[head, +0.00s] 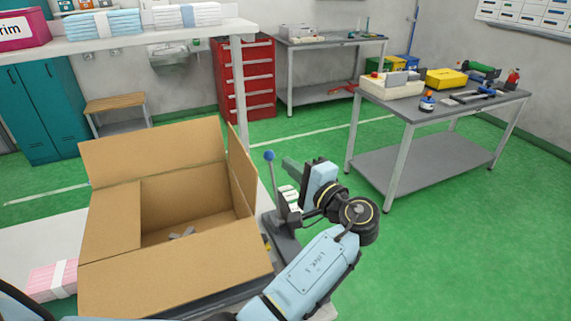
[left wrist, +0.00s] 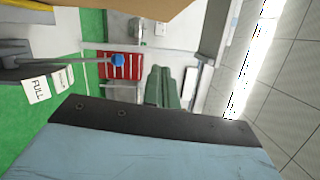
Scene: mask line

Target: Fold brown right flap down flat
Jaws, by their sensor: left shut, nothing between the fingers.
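The back flap (head: 150,152) is also raised; the left flap (head: 112,222) and the front flap (head: 175,283) show broad faces. Small grey items (head: 183,233) lie inside. My left gripper (head: 291,166) is right of the right flap, apart from it, shut and empty. Its greenish fingers show together in the left wrist view (left wrist: 163,88), with brown cardboard (left wrist: 130,8) at the top edge. My right gripper is out of view.
A lever with a blue ball knob (head: 269,156) stands between the box and my left gripper; it also shows in the left wrist view (left wrist: 118,60). A pink pack (head: 52,279) lies left of the box.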

